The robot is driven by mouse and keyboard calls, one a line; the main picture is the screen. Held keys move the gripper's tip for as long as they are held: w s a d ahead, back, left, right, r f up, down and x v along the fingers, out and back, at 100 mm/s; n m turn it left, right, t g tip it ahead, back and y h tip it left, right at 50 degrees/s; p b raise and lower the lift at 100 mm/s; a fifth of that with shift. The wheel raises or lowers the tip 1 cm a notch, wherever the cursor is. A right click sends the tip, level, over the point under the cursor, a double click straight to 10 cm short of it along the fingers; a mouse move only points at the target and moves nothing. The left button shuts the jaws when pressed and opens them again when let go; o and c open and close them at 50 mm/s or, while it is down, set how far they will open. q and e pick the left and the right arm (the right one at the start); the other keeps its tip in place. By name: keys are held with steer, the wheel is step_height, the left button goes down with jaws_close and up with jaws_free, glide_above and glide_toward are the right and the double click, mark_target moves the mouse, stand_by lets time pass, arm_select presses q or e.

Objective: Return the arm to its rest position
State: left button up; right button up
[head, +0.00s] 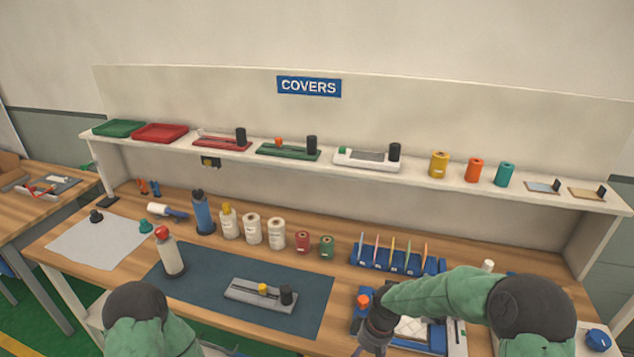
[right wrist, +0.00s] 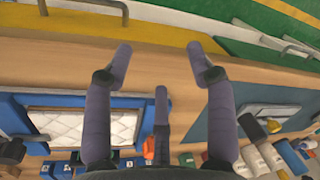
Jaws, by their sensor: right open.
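My right arm reaches over the right part of the workbench in the head view, with its dark gripper (head: 374,338) above the front of the bench. In the right wrist view the right gripper (right wrist: 158,58) is open, its fingers spread with nothing between them. A white quilted mattress (right wrist: 80,125) lies in a blue frame (right wrist: 20,118) beside the gripper. It also shows in the head view (head: 410,328), partly hidden by my right arm. My left arm shows only as a green sleeve at the bottom left; its gripper is out of frame.
A dark mat (head: 200,290) with a grey fixture (head: 260,294) lies left of the right gripper. A spray bottle (head: 169,252), several spools and a blue rack (head: 395,262) stand on the bench. A shelf (head: 330,162) runs along the back, under a COVERS sign (head: 309,87).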

steer(key=s+a+f+m+y+b, duration=0.2)
steer(key=s+f+m+b, duration=0.3)
steer(key=s+f, duration=1.4)
step_height(320, 180, down, 3)
steer(key=a+m, duration=0.1)
steer(key=m, duration=0.2)
steer(key=shift+r+t, duration=0.2)
steer(key=shift+t, duration=0.2)
steer(key=shift+r, duration=0.1)
